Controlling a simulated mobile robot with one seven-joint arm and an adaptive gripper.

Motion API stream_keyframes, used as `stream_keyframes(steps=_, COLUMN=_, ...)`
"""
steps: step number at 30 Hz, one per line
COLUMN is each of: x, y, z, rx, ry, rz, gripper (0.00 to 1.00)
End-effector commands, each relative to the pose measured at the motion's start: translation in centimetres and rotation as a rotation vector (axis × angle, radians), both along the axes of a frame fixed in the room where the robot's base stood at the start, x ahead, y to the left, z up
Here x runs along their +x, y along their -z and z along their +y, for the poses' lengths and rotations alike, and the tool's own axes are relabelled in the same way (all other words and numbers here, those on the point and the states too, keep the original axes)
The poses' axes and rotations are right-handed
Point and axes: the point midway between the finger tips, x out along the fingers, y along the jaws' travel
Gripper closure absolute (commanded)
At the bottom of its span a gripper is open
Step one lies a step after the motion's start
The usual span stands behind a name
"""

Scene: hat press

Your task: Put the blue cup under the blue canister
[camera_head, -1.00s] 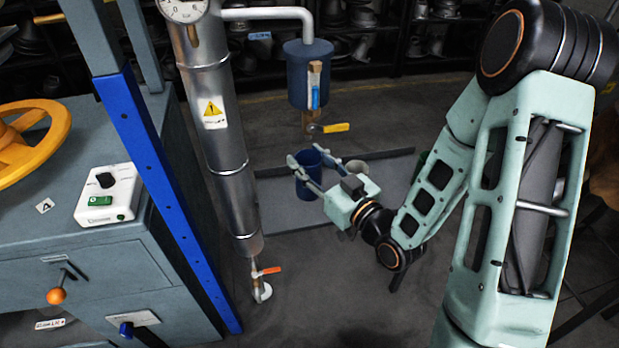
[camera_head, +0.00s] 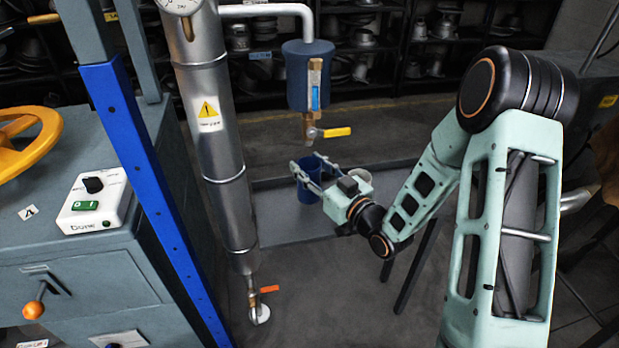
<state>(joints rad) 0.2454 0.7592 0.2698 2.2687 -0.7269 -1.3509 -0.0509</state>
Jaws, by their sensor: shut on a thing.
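The blue canister (camera_head: 297,88) hangs on a grey pipe, with a brass outlet and a yellow-handled valve (camera_head: 330,132) below it. The blue cup (camera_head: 308,188) is upright between the fingers of my gripper (camera_head: 306,168), which is shut on it. Cup and gripper are below the canister's outlet in the picture, near the grey platform. I cannot tell whether the cup touches the platform or is exactly under the outlet in depth.
A tall metal cylinder (camera_head: 222,150) with a red-handled valve (camera_head: 268,289) stands left of the cup. A blue post (camera_head: 140,150) and grey cabinet (camera_head: 80,270) are further left. The grey platform (camera_head: 285,222) has bare room around the cup. Dark shelves line the back.

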Motion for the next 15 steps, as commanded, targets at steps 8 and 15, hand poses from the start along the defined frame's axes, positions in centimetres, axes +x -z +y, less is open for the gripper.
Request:
stream_keyframes(steps=8, x=0.4, y=3.6, z=0.0, rx=0.000, ry=0.000, rz=0.000, gripper=1.00)
stream_keyframes(steps=15, x=0.4, y=3.5, z=0.0, rx=0.000, ry=0.000, rz=-0.001, gripper=1.00)
